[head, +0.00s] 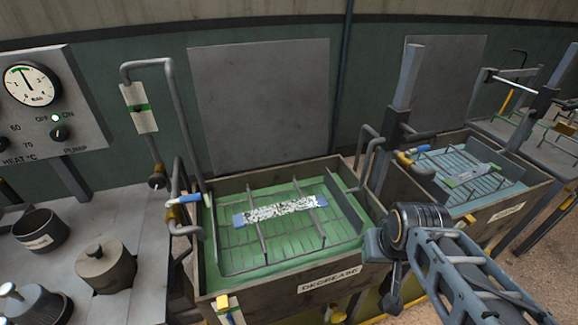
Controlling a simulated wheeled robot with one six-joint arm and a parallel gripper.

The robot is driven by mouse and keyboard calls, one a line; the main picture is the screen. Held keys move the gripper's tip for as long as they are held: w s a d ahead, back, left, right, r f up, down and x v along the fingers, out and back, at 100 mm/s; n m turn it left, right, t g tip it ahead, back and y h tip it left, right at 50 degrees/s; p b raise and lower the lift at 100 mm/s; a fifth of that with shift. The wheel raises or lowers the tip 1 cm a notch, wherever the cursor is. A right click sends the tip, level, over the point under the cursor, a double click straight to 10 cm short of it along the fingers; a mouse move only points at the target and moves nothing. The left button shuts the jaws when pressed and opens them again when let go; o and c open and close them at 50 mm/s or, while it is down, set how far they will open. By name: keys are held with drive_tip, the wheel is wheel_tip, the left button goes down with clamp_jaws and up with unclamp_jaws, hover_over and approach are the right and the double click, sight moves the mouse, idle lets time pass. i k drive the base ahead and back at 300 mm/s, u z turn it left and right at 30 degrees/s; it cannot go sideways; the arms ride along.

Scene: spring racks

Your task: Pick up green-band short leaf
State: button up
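A short flat leaf (473,174) with a greenish end band lies on the wire rack in the right tank (505,203). Its fine detail is too small to tell. A longer speckled leaf (281,210) with blue end bands lies across the wire rack in the left tank, labelled DEGREASE (330,280). My arm reaches in from the lower right, with its joint in front of the gap between the tanks. The end of my arm, with my gripper (392,292), hangs low there, dark and small; its fingers cannot be made out. It is apart from both leaves.
Bent pipes and valves with blue and yellow handles stand at the tank corners. A gauge panel (45,105) and a bench with dark pots (105,268) are at left. More racks stand at far right.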

sight(453, 182)
drive_tip(key=z, duration=2.5)
drive_tip(key=i, duration=2.6)
drive_tip(key=u, duration=3.65)
drive_tip(key=i, duration=0.5)
drive_tip(key=z, duration=0.05)
